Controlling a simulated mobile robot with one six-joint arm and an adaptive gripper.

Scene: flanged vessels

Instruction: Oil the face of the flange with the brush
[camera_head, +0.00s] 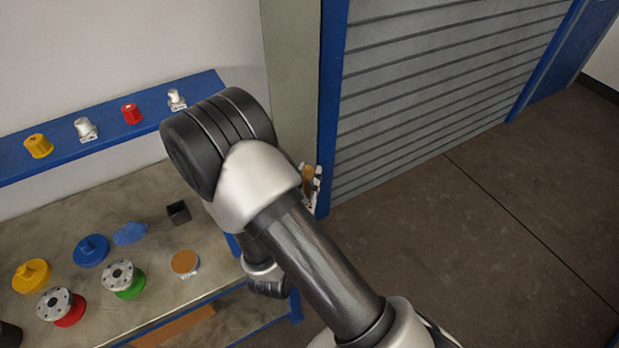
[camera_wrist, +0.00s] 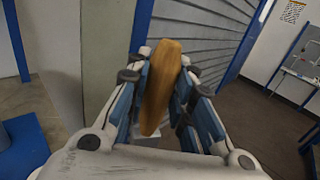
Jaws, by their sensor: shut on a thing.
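My gripper (camera_wrist: 162,62) is shut on a tan wooden piece, the brush (camera_wrist: 159,92), which lies between its blue-padded fingers in the wrist view. Its bristles cannot be made out. In the head view the gripper is mostly hidden behind my arm, and a bit of the tan brush (camera_head: 307,180) shows past it, away from the bench. Two flanged vessels stand on the bench with grey, bolt-holed faces up: a red one (camera_head: 61,306) and a green one (camera_head: 123,278). The gripper is well to the right of both, touching neither.
The bench (camera_head: 140,318) also bears a yellow lid (camera_head: 31,274), a blue lid (camera_head: 91,250), a blue flat piece (camera_head: 130,233), a black open box (camera_head: 178,212) and a round tan-topped dish (camera_head: 185,262). A blue shelf (camera_head: 60,158) holds small caps behind. A grey shutter (camera_head: 430,90) stands right.

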